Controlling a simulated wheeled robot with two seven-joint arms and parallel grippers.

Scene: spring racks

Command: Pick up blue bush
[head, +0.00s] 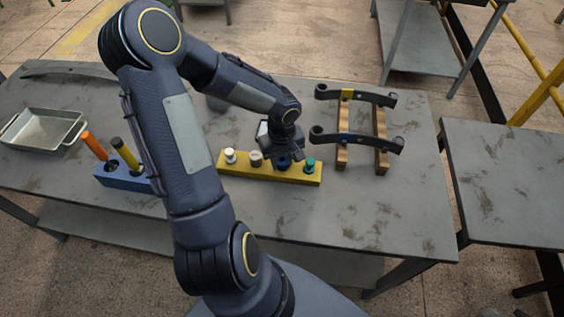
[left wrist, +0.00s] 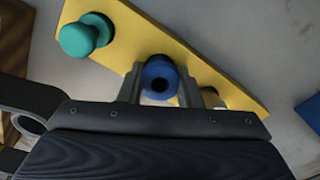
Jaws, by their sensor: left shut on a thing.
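The blue bush (left wrist: 160,77) is a short blue cylinder with a dark hole in its top. It stands at the yellow rack (left wrist: 128,32) between the two fingers of my left gripper (left wrist: 168,82), which is shut on it. In the head view my left gripper (head: 290,156) reaches down over the yellow rack (head: 240,172), and the blue bush (head: 284,162) is partly hidden under it. I cannot tell whether the bush is still seated on its peg. My right gripper is not in view.
A teal bush (head: 309,165) stands right of the blue one; a white bush (head: 231,156) and a brownish bush (head: 256,159) stand left. Dark leaf springs (head: 356,139) rest on wooden bars behind right. A blue holder (head: 122,177) and a metal tray (head: 42,130) are at left.

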